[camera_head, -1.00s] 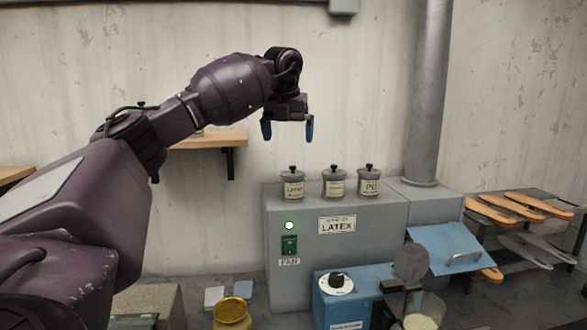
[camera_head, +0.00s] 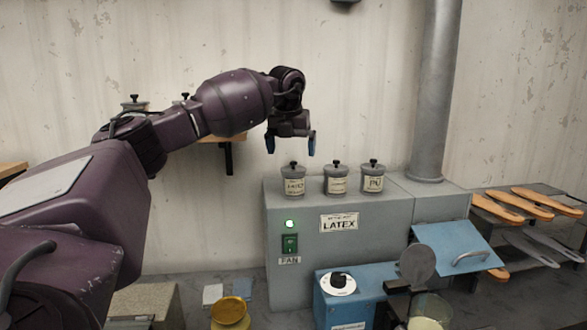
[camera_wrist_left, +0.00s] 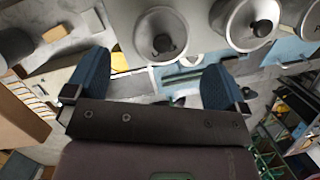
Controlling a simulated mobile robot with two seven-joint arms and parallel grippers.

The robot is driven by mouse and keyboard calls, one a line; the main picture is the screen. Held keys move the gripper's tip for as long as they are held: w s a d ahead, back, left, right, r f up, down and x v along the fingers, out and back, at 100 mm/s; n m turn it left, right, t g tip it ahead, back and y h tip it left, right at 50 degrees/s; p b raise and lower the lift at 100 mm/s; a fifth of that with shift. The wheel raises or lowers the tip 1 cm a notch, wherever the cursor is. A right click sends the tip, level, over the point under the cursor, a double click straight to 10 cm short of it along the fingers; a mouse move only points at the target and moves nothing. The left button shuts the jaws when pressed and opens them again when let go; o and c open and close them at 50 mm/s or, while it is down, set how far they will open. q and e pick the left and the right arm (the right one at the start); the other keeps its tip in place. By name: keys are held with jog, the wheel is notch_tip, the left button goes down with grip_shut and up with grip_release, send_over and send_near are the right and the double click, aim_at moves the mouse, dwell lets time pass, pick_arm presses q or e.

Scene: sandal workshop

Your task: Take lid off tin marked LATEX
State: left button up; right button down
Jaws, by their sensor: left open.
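Three small grey tins with black-knobbed lids stand in a row on the grey machine. The left tin (camera_head: 293,183) has a pale label that seems to read LATEX, though it is small. The middle tin (camera_head: 336,182) has a label I cannot read; the right tin (camera_head: 372,180) reads PU. All three have lids on. My left gripper (camera_head: 291,149) is open and empty, pointing down just above the left tin's lid, not touching it. In the left wrist view the left tin's lid (camera_wrist_left: 150,24) and knob lie just beyond my open fingers (camera_wrist_left: 157,70). My right gripper is out of view.
The grey machine (camera_head: 376,238) carries a LATEX sign and a lit green lamp; a grey pipe (camera_head: 435,90) rises at its right. More tins (camera_head: 134,105) stand behind my arm. Orange soles (camera_head: 547,203) lie at right. A yellow pot (camera_head: 231,312) stands in front.

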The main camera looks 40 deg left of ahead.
aim_at(293, 162)
pick_arm(q)
jog(key=shift+p+x, duration=0.55)
jog(key=shift+x, duration=1.75)
jog(key=shift+d, duration=0.1)
jog(key=shift+c, duration=0.5)
jog(key=c, duration=0.8)
